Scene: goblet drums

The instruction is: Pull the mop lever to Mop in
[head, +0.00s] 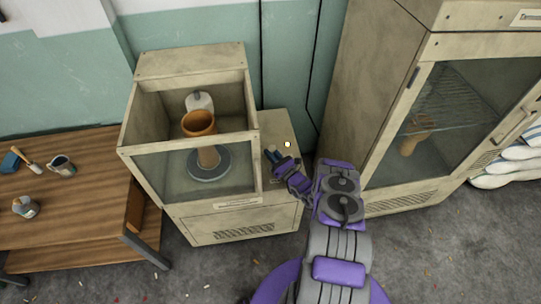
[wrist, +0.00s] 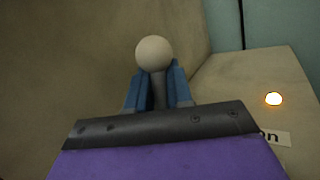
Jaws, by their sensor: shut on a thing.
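The lever (wrist: 154,53) has a pale round knob on a dark stem. In the wrist view it stands between the two blue fingers of my gripper (wrist: 158,82), which are shut on its stem just below the knob. In the head view my gripper (head: 273,155) is at the side ledge of the beige machine (head: 222,226), right of its glass chamber. The lever cannot be made out there. A lit yellowish lamp (wrist: 273,99) sits on the ledge, right of the lever. A white label (wrist: 271,138) beside it is partly hidden by my gripper.
An orange-brown goblet drum (head: 207,155) stands on a grey round base inside the glass chamber. A wooden table (head: 75,190) with small mugs and a brush is at left. A tall glass-doored cabinet (head: 372,120) stands close on the right. Speckled floor (head: 200,275) is open in front.

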